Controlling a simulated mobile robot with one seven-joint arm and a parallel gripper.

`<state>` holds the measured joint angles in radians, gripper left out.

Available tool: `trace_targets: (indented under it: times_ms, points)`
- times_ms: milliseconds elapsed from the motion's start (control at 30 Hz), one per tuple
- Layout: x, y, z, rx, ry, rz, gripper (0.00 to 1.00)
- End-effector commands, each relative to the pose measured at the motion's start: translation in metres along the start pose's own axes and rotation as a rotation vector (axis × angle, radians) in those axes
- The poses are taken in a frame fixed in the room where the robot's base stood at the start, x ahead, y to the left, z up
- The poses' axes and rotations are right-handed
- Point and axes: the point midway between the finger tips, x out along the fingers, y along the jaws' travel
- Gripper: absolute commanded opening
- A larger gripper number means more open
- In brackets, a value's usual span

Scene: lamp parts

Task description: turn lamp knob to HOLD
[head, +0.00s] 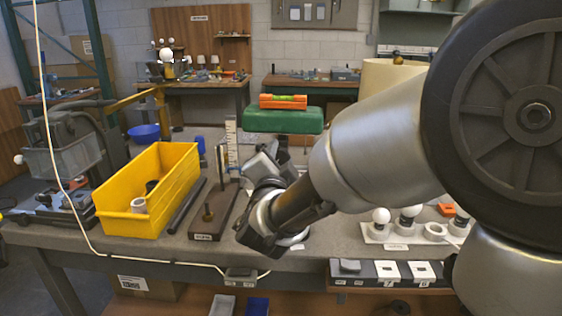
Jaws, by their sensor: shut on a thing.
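I cannot make out the lamp knob or any HOLD marking. A large cream lampshade (383,88) shows at the back right, partly behind my arm. A dark wooden stand (223,207) with an upright post and a small brass part lies on the workbench (165,252), left of my wrist. My gripper (264,166) is only partly seen beyond my wrist, above the bench and right of the stand. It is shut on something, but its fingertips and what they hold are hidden.
A yellow bin (148,190) with small parts stands left. A white bulb tray (396,236) is at right. A green case (283,120) bears an orange tray (283,102). A pale cord (85,238) runs along the front edge to a grey box (240,275).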

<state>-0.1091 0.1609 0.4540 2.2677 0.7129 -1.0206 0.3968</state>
Motion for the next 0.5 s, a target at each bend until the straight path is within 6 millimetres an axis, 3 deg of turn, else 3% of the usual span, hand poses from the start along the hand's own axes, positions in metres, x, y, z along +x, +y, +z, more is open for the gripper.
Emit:
trace_targets:
  times_ms: [500]
  points:
    - [-0.0001,-0.0004,0.0003,0.174,-0.001,0.0,0.11]
